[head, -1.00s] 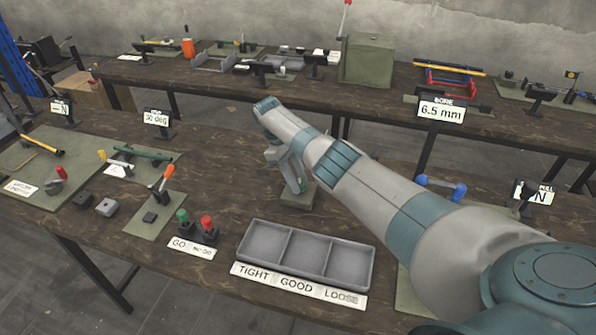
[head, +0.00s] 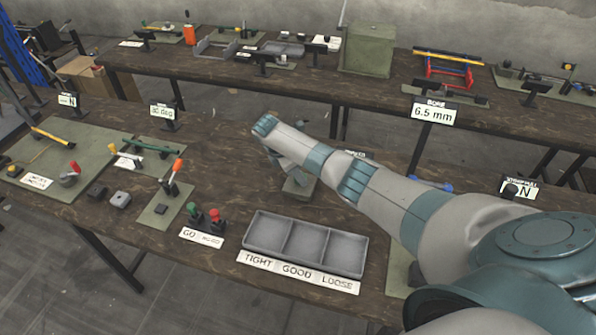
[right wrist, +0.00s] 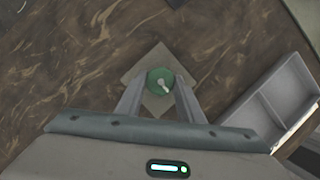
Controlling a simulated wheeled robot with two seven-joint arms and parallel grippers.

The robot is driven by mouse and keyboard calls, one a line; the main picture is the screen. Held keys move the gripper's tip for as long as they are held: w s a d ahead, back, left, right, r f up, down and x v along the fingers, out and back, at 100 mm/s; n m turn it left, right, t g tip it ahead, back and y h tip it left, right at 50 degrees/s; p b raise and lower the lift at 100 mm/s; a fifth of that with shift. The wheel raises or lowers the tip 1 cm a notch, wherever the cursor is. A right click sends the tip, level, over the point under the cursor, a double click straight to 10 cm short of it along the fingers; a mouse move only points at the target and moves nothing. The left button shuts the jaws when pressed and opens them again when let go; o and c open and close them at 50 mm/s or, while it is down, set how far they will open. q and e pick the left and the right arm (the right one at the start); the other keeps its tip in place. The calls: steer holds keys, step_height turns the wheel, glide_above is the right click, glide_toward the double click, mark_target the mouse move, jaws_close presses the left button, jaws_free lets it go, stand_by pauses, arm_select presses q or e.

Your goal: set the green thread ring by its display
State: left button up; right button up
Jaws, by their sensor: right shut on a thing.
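The green thread ring (right wrist: 160,80) shows in the right wrist view as a round green piece with a pale part at its centre. My right gripper (right wrist: 159,88) is shut on it, with one finger at each side. The ring is over a small square pale green pad (right wrist: 135,79); I cannot tell whether it touches it. In the head view my right gripper (head: 291,172) is low over this pad (head: 299,188), and my arm hides most of the ring. I cannot tell which display is the ring's. My left gripper is out of view.
A grey three-part tray (head: 304,244) stands in front of the pad, labelled TIGHT, GOOD, LOOSE. Green and red GO/NO-GO pieces (head: 205,218) stand left of it. A "6.5 mm" display (head: 433,113) and a "30 deg" display (head: 162,112) stand farther back.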

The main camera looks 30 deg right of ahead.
steer(key=shift+r+n, duration=0.15)
steer(key=shift+n, duration=0.45)
steer(key=o, duration=1.1)
steer(key=shift+c, duration=0.2)
steer(key=shift+a, duration=0.1)
steer(key=s+b+v, duration=0.1)
steer(key=v, duration=1.6)
steer(key=shift+w+r, duration=0.15)
steer(key=shift+r, duration=0.05)
steer(key=shift+f, duration=0.1)
